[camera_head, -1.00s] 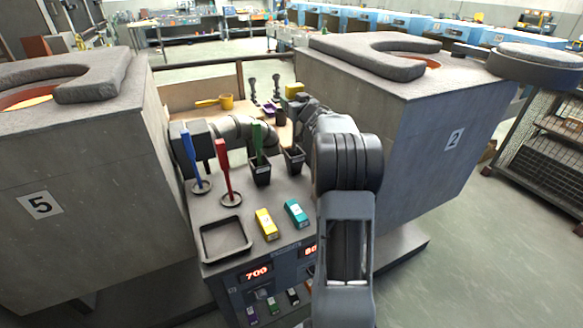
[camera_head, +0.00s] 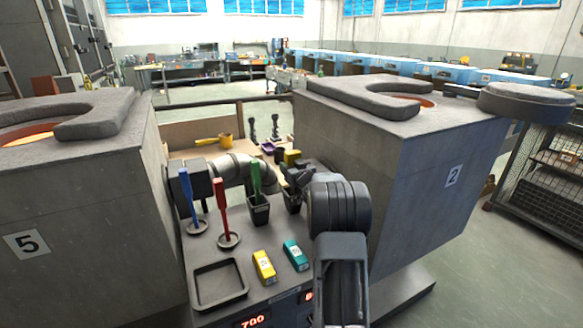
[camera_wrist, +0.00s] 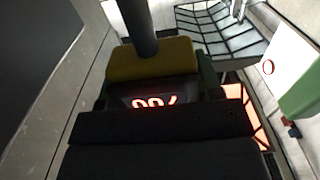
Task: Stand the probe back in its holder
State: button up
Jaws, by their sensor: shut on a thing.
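The probe (camera_wrist: 152,60) has a yellow body, a dark rod and a small display with red digits. My gripper (camera_wrist: 160,105) is shut on it, with dark jaws across the near side. In the head view my gripper (camera_head: 302,175) is above the right rear part of the console, with the probe's yellow body (camera_head: 292,157) just beyond it. The rod is hidden there. A black cup (camera_head: 292,203), which may be the holder, stands just below my gripper, partly covered by my arm. Another black cup (camera_head: 259,213) to its left holds a green-handled tool (camera_head: 256,177).
A blue tool (camera_head: 190,200) and a red tool (camera_head: 222,208) stand upright in ring bases at left. An empty tray (camera_head: 202,290), a yellow block (camera_head: 264,267) and a teal block (camera_head: 296,256) lie in front. Large grey furnaces (camera_head: 425,190) flank the console.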

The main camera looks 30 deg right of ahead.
jog(key=o, duration=0.9)
jog(key=shift+s, duration=0.15)
jog(key=s+a+b, duration=0.1)
jog(key=s+a, duration=0.1)
jog(key=s, duration=1)
jog(key=s+a+f+g+y, duration=0.1)
jog(key=s+a+f+g, duration=0.1)
jog(key=s+a+g, duration=0.3)
jog(key=s+a+f+n+g+y, duration=0.1)
jog(key=s+a+f+g, duration=0.1)
jog(key=s+a+g, duration=0.3)
jog(key=s+a+f+g, duration=0.2)
jog(key=s+a+g, duration=0.2)
jog(key=s+a, duration=0.8)
jog(key=shift+a+f+n+g+y, duration=0.1)
jog(key=shift+a+g+y, duration=0.05)
jog(key=shift+a, duration=1.05)
jog(key=shift+a+f+n+g+y, duration=0.1)
jog(key=shift+a+f, duration=0.05)
jog(key=shift+a, duration=1.05)
jog(key=shift+a+f+n+g+y, duration=0.1)
jog(key=shift+a+g+y, duration=0.05)
jog(key=shift+a, duration=1.05)
